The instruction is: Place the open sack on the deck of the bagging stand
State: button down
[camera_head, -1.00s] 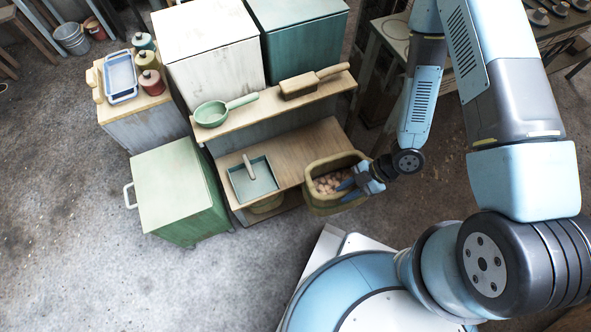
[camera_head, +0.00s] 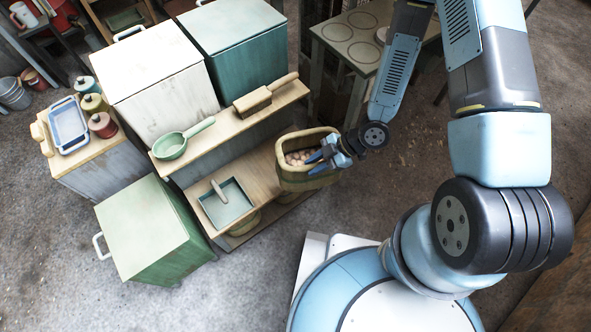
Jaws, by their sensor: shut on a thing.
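The open sack (camera_head: 298,179) is olive-tan, upright, with a wide mouth and small round pale brown things inside. My gripper (camera_head: 318,160) is shut on the sack's right side at the rim, its blue fingers reaching over the mouth. The wooden deck (camera_head: 258,168) of the bagging stand lies to the left of the sack. The sack overlaps the deck's right end in the picture. I cannot tell whether its base touches the deck or hangs above it or in front of it.
A blue-grey tray (camera_head: 229,209) with a scoop lies on the deck's left part. A green cabinet (camera_head: 150,230) stands at left. Open floor (camera_head: 245,280) lies in front.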

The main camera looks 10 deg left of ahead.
aim_at(297, 147)
jog(key=w+a+f, duration=0.1)
jog(key=w, duration=0.1)
jog(key=w+a+f, duration=0.1)
jog(key=w+a, duration=0.1)
jog(key=w, duration=0.1)
jog(key=w+a+f, duration=0.2)
jog(key=shift+w+a, duration=0.2)
jog(key=shift+w, duration=0.05)
jog(key=w+f, duration=0.1)
jog(key=w+a+f, duration=0.1)
jog(key=f, duration=0.1)
jog(key=w+a+f, duration=0.1)
jog(key=f, duration=0.1)
jog(key=shift+w+a, duration=0.1)
jog(key=shift+a, duration=0.05)
jog(key=shift+w+a+f, duration=0.2)
jog(key=shift+w+f, duration=0.05)
jog(key=shift+f, duration=1.7)
jog(key=c, duration=0.9)
grip_release()
